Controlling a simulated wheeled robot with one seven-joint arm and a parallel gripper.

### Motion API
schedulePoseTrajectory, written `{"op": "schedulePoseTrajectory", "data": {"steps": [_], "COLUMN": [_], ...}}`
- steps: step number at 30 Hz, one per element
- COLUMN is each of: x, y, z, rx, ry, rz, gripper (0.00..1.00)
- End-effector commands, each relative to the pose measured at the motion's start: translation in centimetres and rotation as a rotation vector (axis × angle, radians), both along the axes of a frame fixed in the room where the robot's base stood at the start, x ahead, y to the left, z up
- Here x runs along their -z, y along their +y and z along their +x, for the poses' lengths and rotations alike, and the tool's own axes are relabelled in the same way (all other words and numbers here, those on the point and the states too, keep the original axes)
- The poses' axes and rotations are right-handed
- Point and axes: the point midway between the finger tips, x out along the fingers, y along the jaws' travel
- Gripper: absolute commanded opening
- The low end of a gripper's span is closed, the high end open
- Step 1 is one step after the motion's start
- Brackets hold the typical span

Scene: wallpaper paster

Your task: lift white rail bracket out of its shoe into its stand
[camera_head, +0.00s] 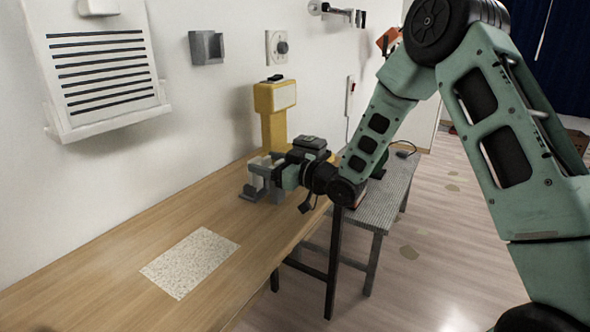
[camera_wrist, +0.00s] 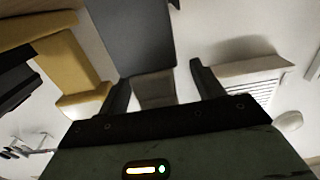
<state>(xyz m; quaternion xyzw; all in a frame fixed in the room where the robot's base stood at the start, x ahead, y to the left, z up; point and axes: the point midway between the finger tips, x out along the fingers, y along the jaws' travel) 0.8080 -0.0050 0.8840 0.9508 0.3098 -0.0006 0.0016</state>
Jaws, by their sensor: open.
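My gripper (camera_head: 268,174) is over the workbench, its jaws pointing left toward the wall. In the wrist view my gripper (camera_wrist: 160,78) is open, with its two dark fingers apart. A grey-brown block (camera_wrist: 155,92) shows between the fingers, joined to or in front of a wide grey panel (camera_wrist: 132,38). In the head view a small pale piece (camera_head: 257,161) and a grey upright shoe-like base (camera_head: 251,192) are at my fingertips. The pale piece may be the white rail bracket; my gripper partly hides it. I cannot tell whether the fingers touch anything.
A yellow device (camera_head: 272,118) stands just behind my gripper. A speckled sheet (camera_head: 190,262) lies on the wooden workbench (camera_head: 90,290), with free wood around it. A slotted white panel (camera_head: 100,70) and a grey wall holder (camera_head: 206,47) are on the wall. A grey side table (camera_head: 385,190) is at right.

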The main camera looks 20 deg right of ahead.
Motion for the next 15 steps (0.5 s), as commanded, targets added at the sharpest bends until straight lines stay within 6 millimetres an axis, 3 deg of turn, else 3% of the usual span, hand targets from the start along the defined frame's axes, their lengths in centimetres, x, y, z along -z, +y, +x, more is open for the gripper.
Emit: {"op": "schedulePoseTrajectory", "data": {"steps": [15], "x": [0.0], "y": [-6.7], "z": [-9.1], "rx": [0.004], "ry": [0.001], "rz": [0.001], "gripper": [0.67]}}
